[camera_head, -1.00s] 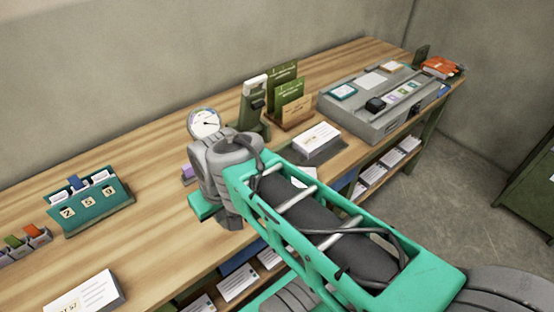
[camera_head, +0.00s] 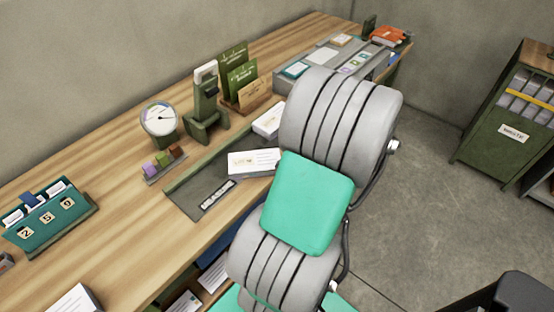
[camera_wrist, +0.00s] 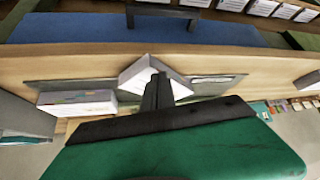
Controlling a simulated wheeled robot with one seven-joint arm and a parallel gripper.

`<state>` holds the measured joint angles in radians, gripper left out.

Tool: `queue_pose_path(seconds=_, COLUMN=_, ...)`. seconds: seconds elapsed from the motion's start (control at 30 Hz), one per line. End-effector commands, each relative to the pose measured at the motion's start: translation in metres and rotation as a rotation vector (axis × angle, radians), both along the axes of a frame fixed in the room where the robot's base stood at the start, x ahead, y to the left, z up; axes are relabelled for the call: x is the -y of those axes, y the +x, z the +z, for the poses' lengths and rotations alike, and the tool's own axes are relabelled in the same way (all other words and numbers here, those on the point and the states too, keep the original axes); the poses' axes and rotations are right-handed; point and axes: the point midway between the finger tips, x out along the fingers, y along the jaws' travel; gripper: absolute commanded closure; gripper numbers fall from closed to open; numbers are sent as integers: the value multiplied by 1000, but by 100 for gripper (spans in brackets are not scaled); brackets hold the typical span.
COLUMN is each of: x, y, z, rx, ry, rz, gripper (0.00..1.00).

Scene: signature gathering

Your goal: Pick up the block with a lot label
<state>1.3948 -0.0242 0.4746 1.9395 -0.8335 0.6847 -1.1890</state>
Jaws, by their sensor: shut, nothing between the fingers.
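A white block with a printed top (camera_head: 254,162) lies on the dark mat (camera_head: 197,200), partly behind my arm. Its small print cannot be read. It appears to be the angled white block (camera_wrist: 138,74) in the wrist view, with my gripper (camera_wrist: 160,82) right at it. The fingers are shut with nothing between them; whether they touch the block cannot be told. A second white block (camera_head: 269,121) lies farther back and also shows in the wrist view (camera_wrist: 78,103). A third white block (camera_head: 75,301) is cut off at the lower left. My gripper is hidden in the head view.
A dial gauge (camera_head: 159,118), a green press-like device (camera_head: 207,108), a card holder (camera_head: 253,97) and small coloured stamps (camera_head: 163,162) stand behind the mat. A teal number stand (camera_head: 48,222) is at left. A grey tray unit (camera_head: 320,60) is at back right. Bare wood lies left of the mat.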

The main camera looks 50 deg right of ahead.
Motion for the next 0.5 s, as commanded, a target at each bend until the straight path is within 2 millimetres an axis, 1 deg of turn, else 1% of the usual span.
queue_pose_path(seconds=0.1, x=-11, y=25, z=2, rx=0, ry=0, rz=6, gripper=100)
queue_pose_path(seconds=0.33, x=-29, y=72, z=2, rx=-1, ry=1, rz=6, gripper=100)
queue_pose_path(seconds=0.47, x=-36, y=92, z=2, rx=-2, ry=0, rz=3, gripper=100)
queue_pose_path(seconds=0.5, x=-35, y=89, z=-4, rx=-4, ry=6, rz=-1, gripper=100)
